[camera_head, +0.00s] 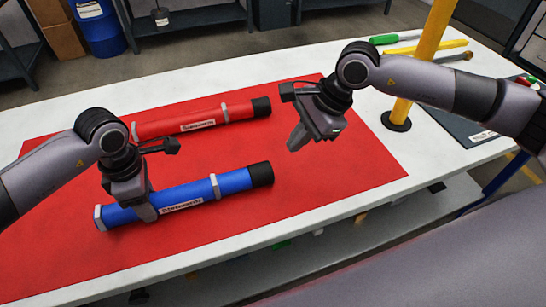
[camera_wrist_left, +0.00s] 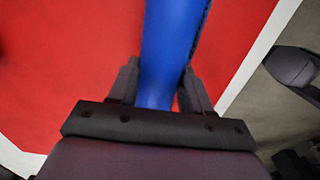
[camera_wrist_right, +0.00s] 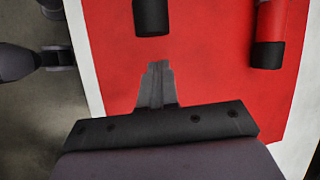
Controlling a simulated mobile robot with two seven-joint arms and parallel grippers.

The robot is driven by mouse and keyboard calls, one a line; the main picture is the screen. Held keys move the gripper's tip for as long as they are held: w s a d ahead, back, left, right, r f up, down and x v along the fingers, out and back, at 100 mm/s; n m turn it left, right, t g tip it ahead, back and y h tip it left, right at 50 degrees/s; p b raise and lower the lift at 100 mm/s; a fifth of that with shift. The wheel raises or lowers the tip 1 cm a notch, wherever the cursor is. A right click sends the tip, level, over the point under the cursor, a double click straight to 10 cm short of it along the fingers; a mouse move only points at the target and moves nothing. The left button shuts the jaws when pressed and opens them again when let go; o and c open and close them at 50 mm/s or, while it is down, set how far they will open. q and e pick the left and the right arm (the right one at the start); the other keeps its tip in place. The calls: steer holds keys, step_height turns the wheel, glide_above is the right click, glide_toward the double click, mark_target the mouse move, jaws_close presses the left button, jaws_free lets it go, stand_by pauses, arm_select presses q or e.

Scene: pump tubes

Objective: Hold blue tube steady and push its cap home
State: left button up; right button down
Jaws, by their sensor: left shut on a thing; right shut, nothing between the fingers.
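The blue tube (camera_head: 232,183) lies on the red mat, with a pale band, a label and a black cap (camera_head: 260,174) at its right end. My left gripper (camera_head: 146,212) is shut on the tube near its left end; the left wrist view shows the blue body (camera_wrist_left: 170,60) between the fingers. My right gripper (camera_head: 296,140) is shut and empty, above the mat to the right of the cap and apart from it. In the right wrist view the black cap (camera_wrist_right: 151,16) shows ahead of the closed fingertips (camera_wrist_right: 158,66). How far the cap sits on the tube cannot be told.
A red tube (camera_head: 165,126) with a black cap lies behind the blue one on the red mat (camera_head: 340,180). A yellow post (camera_head: 420,65) stands on the white table at right, near a dark tray and tools. The mat right of the blue tube is clear.

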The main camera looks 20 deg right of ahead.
mark_target(260, 174)
steer(key=s+d+r+n+t+y, duration=0.1)
steer(key=d+n, duration=0.4)
steer(key=n, duration=1.2)
steer(key=shift+s+d+n+t, duration=0.4)
steer(key=shift+s+t, duration=0.05)
steer(key=shift+t, duration=0.25)
steer(key=shift+w+a, duration=0.1)
steer(key=x, duration=1)
steer(key=shift+a+f, duration=0.1)
steer(key=shift+a, duration=0.05)
steer(key=a, duration=0.2)
steer(key=shift+a, duration=0.85)
